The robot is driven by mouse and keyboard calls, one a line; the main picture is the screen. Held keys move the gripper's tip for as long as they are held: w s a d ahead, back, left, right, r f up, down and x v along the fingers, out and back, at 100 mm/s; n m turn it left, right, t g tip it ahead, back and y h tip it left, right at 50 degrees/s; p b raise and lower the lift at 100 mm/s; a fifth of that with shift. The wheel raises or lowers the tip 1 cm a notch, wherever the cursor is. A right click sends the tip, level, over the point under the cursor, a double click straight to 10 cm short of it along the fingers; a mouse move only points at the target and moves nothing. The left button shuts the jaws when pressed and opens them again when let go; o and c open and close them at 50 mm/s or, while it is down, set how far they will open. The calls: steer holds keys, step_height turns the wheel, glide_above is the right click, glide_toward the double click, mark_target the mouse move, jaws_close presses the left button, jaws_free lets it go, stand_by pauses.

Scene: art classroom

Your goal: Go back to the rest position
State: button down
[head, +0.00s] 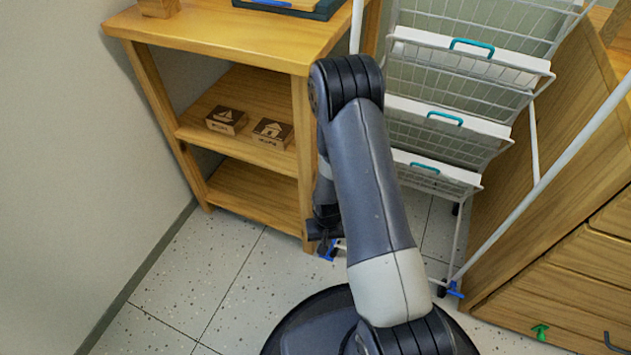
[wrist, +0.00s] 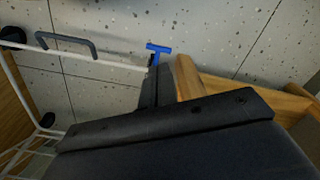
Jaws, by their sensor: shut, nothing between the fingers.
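My gripper (head: 322,232) hangs low in the head view, beside the right front leg of the wooden shelf unit (head: 301,160). My arm is folded over and partly hides it. In the wrist view my gripper (wrist: 160,82) is shut and empty. Its fingers point at the speckled floor, with the shelf's wood close on the right; I cannot tell whether they touch.
Two wooden blocks with dark picture faces, one with a boat (head: 226,120) and one with a house (head: 272,132), lie on the middle shelf. A white wire rack (head: 450,125) and a wooden drawer cabinet (head: 560,270) stand right. Floor (head: 215,290) is clear at front left.

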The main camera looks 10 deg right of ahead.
steer(key=b, duration=0.5)
glide_above(328, 255)
step_height(328, 255, down, 7)
steer(key=shift+w, duration=0.1)
steer(key=shift+r+p, duration=0.15)
steer(key=shift+p, duration=0.2)
